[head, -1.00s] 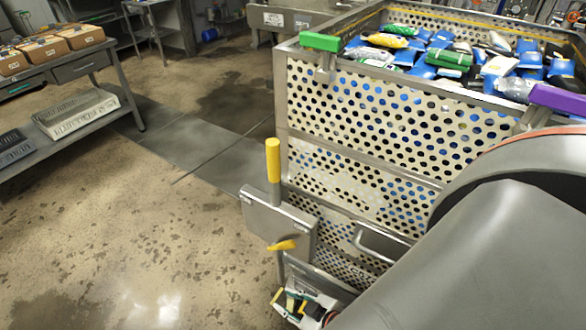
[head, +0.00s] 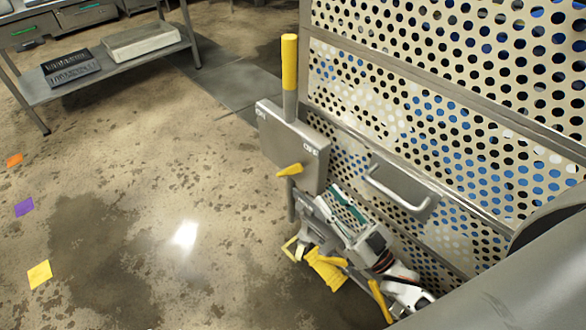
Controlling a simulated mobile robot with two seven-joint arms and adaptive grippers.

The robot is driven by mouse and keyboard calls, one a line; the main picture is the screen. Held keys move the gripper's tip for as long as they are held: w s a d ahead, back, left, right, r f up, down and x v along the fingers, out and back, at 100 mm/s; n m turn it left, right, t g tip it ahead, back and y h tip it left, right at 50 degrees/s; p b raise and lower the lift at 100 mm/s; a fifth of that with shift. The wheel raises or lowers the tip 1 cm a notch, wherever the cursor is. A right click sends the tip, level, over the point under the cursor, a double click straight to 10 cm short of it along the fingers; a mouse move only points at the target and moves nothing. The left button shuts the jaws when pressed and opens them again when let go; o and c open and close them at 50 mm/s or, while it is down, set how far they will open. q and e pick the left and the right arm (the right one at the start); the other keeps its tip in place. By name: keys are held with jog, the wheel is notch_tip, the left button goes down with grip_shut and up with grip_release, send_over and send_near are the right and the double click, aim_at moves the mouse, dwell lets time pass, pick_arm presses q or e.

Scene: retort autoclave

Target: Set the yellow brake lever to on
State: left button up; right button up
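An upright lever with a yellow grip (head: 289,62) stands behind a grey plate (head: 290,140) at the side of the perforated basket. The plate has small labels near its left and right top corners, too small to read surely. A short yellow piece (head: 289,171) sticks out in front of the plate's lower edge. My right gripper (head: 303,226) is just below the plate, pointing up and left, with its fingers apart and no object seen between them. It is below the short yellow piece; contact cannot be told. My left gripper is out of view.
The perforated basket wall (head: 450,130) fills the right side, with a metal handle (head: 400,190) close to my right gripper. Yellow parts (head: 325,270) lie around the gripper, partly hidden. A shelf table (head: 110,75) stands at upper left. The floor at left is open, with coloured markers.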

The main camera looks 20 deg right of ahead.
aim_at(294, 165)
jog(key=w+a, duration=0.1)
jog(key=w, duration=0.2)
jog(key=w+a, duration=0.1)
jog(key=w, duration=0.3)
jog(key=w+a, duration=0.2)
jog(key=w, duration=0.2)
jog(key=shift+w+a+r, duration=0.1)
jog(key=shift+w+r, duration=0.15)
jog(key=shift+r, duration=0.05)
jog(key=shift+x, duration=0.75)
grip_shut()
